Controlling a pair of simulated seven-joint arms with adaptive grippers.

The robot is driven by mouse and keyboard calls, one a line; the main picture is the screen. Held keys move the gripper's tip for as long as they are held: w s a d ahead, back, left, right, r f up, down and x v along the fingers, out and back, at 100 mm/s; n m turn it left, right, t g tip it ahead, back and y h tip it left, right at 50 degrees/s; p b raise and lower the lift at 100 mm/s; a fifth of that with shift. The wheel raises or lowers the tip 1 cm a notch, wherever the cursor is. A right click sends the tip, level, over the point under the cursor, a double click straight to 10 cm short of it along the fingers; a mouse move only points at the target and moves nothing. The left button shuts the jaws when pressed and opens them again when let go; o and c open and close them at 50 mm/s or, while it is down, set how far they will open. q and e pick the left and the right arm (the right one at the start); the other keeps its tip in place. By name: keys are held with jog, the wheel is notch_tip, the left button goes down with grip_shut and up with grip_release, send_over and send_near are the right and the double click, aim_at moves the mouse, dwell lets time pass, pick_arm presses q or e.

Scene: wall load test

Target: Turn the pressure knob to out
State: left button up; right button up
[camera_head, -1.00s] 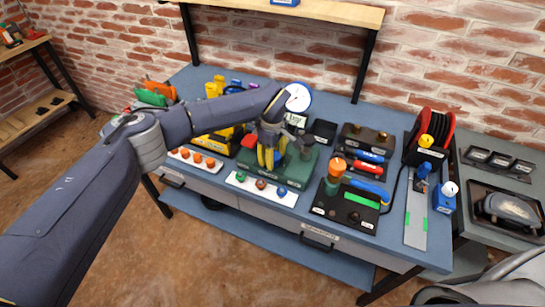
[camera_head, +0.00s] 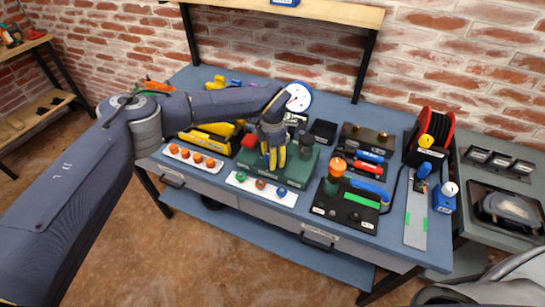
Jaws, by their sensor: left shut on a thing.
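A dark green pressure unit (camera_head: 293,168) sits in the middle of the blue workbench. A round white gauge (camera_head: 298,97) with a blue rim stands at its back. My left gripper (camera_head: 274,160) comes down over the unit, its yellow fingers pointing down and shut on the pressure knob. The fingers and wrist hide the knob, so its setting cannot be read. A red part (camera_head: 250,141) shows left of the fingers, and a dark grey cylinder (camera_head: 306,144) shows to their right. My right gripper is out of view.
A white strip with coloured buttons (camera_head: 261,189) lies in front of the unit. A black box with an orange-topped knob (camera_head: 337,167) stands to the right. A red reel (camera_head: 440,130) is farther right. My left arm crosses the bench's left side.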

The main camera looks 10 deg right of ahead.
pick_arm(q)
jog(key=n, duration=0.4)
jog(key=shift+n, duration=0.3)
jog(key=n, duration=0.4)
jog(key=shift+n, duration=0.3)
jog(key=n, duration=0.4)
jog(key=shift+n, duration=2.4)
jog(key=o, duration=1.3)
